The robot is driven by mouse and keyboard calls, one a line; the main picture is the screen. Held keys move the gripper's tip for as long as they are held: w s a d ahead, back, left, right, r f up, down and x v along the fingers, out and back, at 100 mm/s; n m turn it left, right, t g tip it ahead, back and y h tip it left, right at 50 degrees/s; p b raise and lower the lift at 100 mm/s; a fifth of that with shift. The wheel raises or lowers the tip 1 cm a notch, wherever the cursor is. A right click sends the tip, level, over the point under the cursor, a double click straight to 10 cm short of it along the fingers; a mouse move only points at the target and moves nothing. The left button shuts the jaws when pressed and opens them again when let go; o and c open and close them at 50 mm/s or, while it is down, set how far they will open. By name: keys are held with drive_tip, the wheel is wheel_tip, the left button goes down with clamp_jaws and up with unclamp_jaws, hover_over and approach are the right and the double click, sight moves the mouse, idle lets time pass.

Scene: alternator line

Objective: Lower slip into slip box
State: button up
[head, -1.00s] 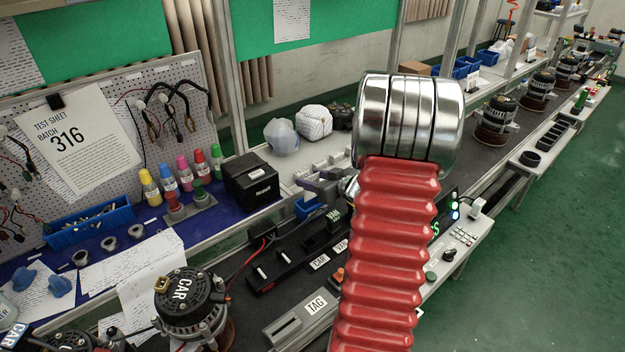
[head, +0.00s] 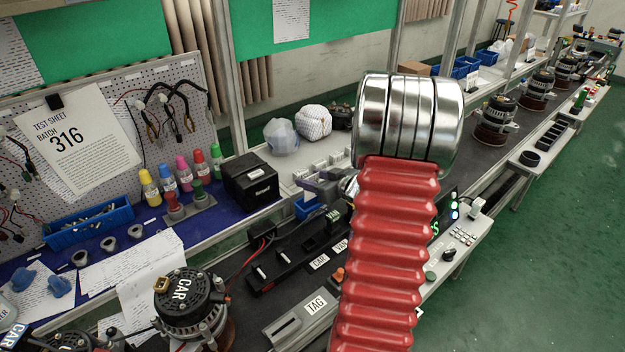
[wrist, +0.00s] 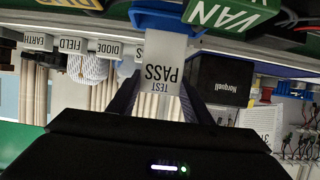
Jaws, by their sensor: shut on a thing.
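The wrist view is upside down. The slip reaches toward a blue box (wrist: 142,20), which I take for the slip box; the slip's far end overlaps it, and I cannot tell how deep it is inside. In the head view my gripper (head: 322,186) is partly behind my red and silver arm, just above the small blue box (head: 306,208). The slip cannot be made out there.
A green "VAN" block (wrist: 228,12) is close beside the blue box. A black box (head: 250,180) stands left of the gripper, and a black panel (head: 290,262) with labels lies in front. White labelled blocks (head: 325,165) line the bench behind.

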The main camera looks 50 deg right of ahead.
sight(312, 194)
drive_tip(key=shift+f, duration=2.95)
idle(0.4)
drive_tip(key=o, duration=1.1)
drive_tip(key=v, duration=1.3)
drive_tip(key=shift+s+a+r, duration=0.1)
drive_tip(key=shift+s+r, duration=0.1)
drive_tip(key=shift+s, duration=0.15)
